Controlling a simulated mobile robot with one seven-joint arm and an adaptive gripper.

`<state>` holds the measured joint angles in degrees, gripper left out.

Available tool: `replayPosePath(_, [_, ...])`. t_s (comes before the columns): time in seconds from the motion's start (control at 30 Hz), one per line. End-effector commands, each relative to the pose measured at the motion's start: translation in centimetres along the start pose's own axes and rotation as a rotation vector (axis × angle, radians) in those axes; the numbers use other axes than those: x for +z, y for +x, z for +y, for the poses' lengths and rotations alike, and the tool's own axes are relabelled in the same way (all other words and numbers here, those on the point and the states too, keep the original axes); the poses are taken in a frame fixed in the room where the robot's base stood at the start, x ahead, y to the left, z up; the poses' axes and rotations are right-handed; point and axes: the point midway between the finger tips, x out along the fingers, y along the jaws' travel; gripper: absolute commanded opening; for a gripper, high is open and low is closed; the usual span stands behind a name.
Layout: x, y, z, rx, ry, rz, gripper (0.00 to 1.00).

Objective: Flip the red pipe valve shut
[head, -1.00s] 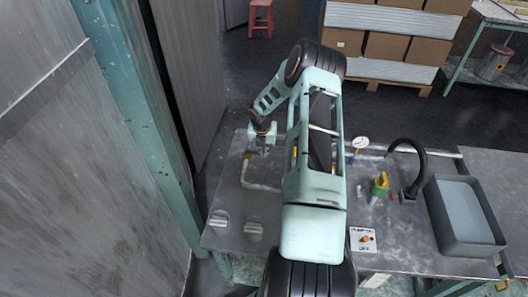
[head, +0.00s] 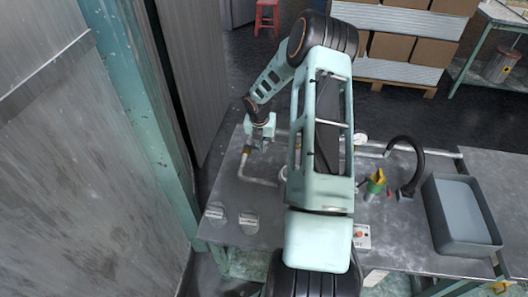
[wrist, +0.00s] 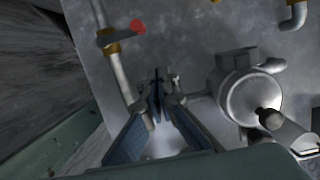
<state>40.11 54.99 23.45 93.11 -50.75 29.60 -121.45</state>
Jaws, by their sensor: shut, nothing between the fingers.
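The red pipe valve shows in the wrist view at the upper left. Its red handle tip (wrist: 137,27) is at the end of a dark lever sticking out to the right of the pipe (wrist: 116,75), above a brass body (wrist: 113,46). My gripper (wrist: 158,78) is shut and empty, with fingertips below and to the right of the handle, apart from it in the picture. In the head view my gripper (head: 263,143) hangs over the table's far left part, beside a brass fitting (head: 246,150). The red handle cannot be made out there.
A round metal housing (wrist: 248,98) stands right of my fingers in the wrist view. On the table (head: 225,190) are a black hose (head: 418,165), a yellow-and-green item (head: 375,183) and a grey tray (head: 460,205). My arm hides the table's middle.

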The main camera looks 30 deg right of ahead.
Motion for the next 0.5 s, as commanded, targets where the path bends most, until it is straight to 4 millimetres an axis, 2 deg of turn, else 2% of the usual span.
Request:
replayPosePath(0.03, [0.2,-1.1,-0.1,0.000,0.001,-0.003,0.00])
replayPosePath(0.2, [0.1,-3.3,-0.3,-0.001,0.001,-0.002,0.00])
replayPosePath(0.5, [0.0,-4.2,-0.3,0.000,0.001,0.000,0.00])
